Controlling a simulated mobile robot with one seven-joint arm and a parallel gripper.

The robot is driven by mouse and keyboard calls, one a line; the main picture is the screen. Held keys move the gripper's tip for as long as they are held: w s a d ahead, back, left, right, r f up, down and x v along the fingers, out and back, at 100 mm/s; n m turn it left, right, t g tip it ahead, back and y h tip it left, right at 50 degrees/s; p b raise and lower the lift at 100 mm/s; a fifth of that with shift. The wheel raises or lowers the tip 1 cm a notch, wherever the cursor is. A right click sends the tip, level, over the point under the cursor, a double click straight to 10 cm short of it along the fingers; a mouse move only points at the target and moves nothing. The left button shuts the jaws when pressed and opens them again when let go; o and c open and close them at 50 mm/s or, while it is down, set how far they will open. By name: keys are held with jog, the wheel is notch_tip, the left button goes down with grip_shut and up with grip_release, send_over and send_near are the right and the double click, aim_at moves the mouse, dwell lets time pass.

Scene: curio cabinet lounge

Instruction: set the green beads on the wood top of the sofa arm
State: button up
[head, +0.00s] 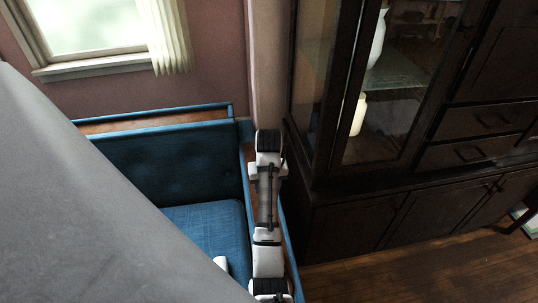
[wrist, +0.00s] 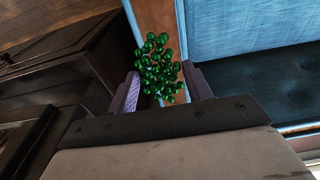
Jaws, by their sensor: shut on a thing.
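The green beads (wrist: 160,66) are a bunch of shiny dark green balls in the wrist view. They sit between the two fingers of my gripper (wrist: 162,88), which is shut on them. Behind them in that view is the wood top of the sofa arm (wrist: 154,18), a brown strip edged in blue. I cannot tell whether the beads touch the wood. In the head view the wood top (head: 248,157) is partly covered by my arm, and neither the beads nor my fingers can be made out there.
The blue sofa seat (head: 213,226) lies left of the arm in the head view. A dark cabinet (head: 345,225) with glass doors stands close on the right, with white vases inside. A window (head: 90,25) is at the back left. Wood floor (head: 440,275) shows at lower right.

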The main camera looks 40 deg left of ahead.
notch_tip(320, 180, down, 14)
jog(key=b, duration=0.3)
jog(key=shift+r, duration=0.1)
jog(key=shift+f, duration=2.65)
jog(key=shift+f, duration=0.15)
jog(key=o, duration=1)
